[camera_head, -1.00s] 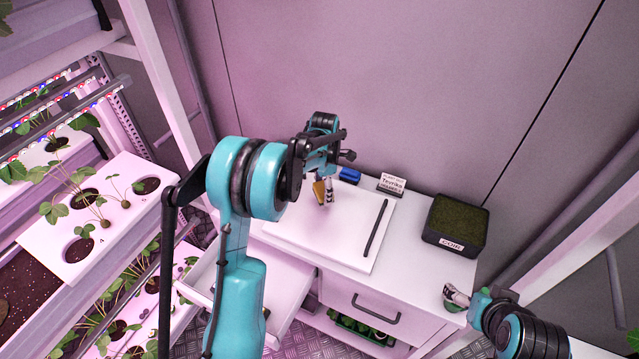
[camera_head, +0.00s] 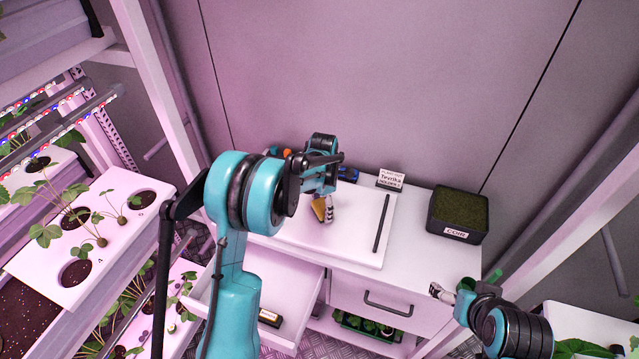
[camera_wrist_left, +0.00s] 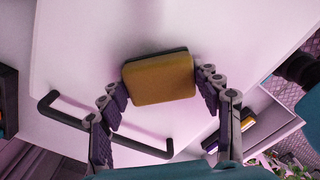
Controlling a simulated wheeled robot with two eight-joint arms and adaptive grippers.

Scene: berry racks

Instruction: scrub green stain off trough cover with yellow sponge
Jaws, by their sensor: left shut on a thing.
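My left gripper (camera_head: 324,208) is shut on the yellow sponge (camera_head: 318,209), over the left-middle part of the white trough cover (camera_head: 352,236). In the left wrist view the sponge (camera_wrist_left: 160,84) has a yellow face and a dark layer along its far edge, with a finger on each side. I cannot tell whether the sponge touches the cover. A long dark bar (camera_head: 381,224) lies along the cover's right side. No green stain shows; the sponge and arm hide part of the cover. My right gripper (camera_head: 440,291) is at the lower right, away from the cover; its jaw opening is unclear.
The cover lies on a white cabinet with an open drawer (camera_head: 268,317) at front left. Plant racks (camera_head: 100,250) are at the left.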

